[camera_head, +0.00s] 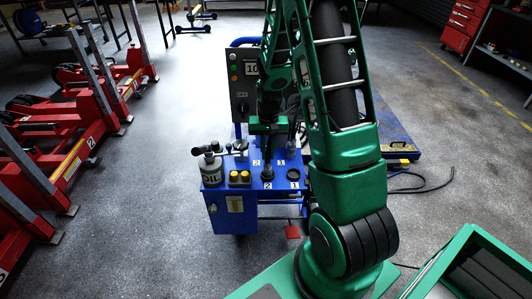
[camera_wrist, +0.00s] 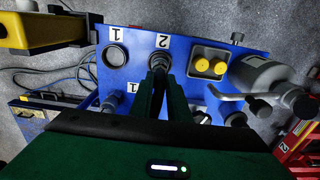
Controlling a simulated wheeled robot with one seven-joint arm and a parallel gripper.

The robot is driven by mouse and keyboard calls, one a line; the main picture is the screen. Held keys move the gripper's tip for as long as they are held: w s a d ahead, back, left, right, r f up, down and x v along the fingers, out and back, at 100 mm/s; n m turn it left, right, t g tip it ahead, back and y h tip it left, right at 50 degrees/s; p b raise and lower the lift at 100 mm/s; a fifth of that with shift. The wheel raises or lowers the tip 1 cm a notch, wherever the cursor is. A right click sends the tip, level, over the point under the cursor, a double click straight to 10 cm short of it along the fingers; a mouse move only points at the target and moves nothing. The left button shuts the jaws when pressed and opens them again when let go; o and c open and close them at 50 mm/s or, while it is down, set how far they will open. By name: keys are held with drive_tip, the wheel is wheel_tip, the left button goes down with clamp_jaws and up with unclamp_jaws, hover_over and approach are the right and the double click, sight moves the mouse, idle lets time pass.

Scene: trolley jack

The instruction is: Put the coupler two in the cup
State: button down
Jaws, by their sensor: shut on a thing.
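My gripper (camera_head: 267,152) points down over the blue trolley top, and its fingers (camera_wrist: 157,78) also show in the wrist view. It is shut on a dark, round coupler (camera_head: 267,172), whose end (camera_wrist: 158,59) shows between the fingertips. The coupler stands roughly upright at the front spot marked 2. The cup there is mostly hidden by the coupler, and I cannot tell whether the coupler is seated in it or just above. An empty black ring-shaped cup (camera_head: 293,173) is beside it at the front mark 1, also in the wrist view (camera_wrist: 115,55).
An oil can (camera_head: 211,170) and a box with two yellow buttons (camera_head: 239,177) stand on the trolley top (camera_wrist: 185,40) beside the coupler. A control panel (camera_head: 243,80) rises behind. Red jacks (camera_head: 75,125) stand left; a green crate (camera_head: 455,265) is at right.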

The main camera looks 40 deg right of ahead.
drive_tip(key=c, duration=1.7)
unclamp_jaws()
drive_tip(key=shift+f, duration=0.1)
wheel_tip(320, 180, up, 12)
drive_tip(key=s+a+r, duration=0.1)
drive_tip(key=s+r, duration=0.2)
drive_tip(key=s, duration=0.6)
drive_tip(key=s+a+r, duration=0.1)
drive_tip(key=s+r, duration=0.3)
drive_tip(key=s, duration=0.6)
drive_tip(key=s+a+r, duration=0.1)
drive_tip(key=s+r, duration=0.3)
drive_tip(key=s, duration=0.5)
drive_tip(key=shift+s, duration=0.25)
